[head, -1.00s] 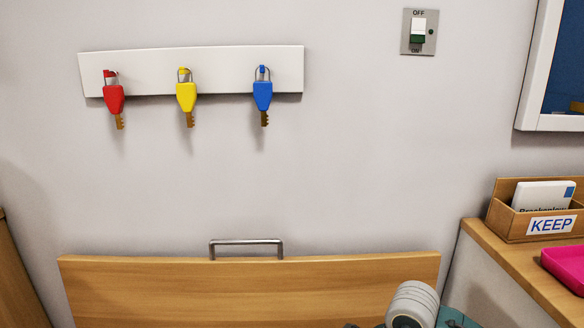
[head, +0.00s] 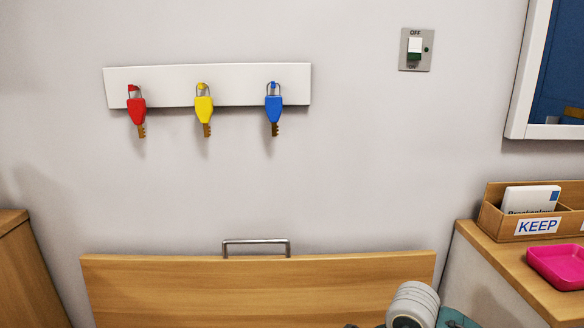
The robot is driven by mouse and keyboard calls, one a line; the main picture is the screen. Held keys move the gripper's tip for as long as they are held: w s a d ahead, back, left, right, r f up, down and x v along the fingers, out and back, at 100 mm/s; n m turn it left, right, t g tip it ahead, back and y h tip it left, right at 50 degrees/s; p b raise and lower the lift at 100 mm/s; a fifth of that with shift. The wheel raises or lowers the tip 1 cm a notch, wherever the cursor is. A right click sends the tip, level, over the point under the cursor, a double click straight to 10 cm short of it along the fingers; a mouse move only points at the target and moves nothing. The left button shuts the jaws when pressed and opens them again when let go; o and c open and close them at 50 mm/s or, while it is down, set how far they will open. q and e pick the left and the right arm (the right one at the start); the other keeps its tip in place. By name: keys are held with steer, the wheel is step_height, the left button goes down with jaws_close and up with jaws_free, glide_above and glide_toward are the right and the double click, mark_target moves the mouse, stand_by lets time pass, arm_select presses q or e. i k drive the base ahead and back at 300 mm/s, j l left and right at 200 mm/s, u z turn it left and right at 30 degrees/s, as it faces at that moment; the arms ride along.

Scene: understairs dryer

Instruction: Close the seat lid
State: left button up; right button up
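The seat lid (head: 240,285) is a wide light-wood panel standing upright against the wall at the bottom of the head view. A metal bar handle (head: 256,242) sits on its top edge. The lower part of the lid is below the picture. A grey and white part of my arm shows in front of the lid's lower right. My grippers are not in the picture.
A white rail (head: 228,87) on the wall holds red, yellow and blue keys. A switch (head: 415,49) is at the upper right. A wooden counter (head: 505,262) at right holds a KEEP box (head: 530,213) and a pink tray (head: 560,265). A wooden cabinet (head: 25,270) stands at left.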

mark_target(287, 291)
steer(key=k+j, duration=0.2)
steer(key=k, duration=0.2)
steer(key=k+j, duration=0.2)
steer(key=k, duration=0.2)
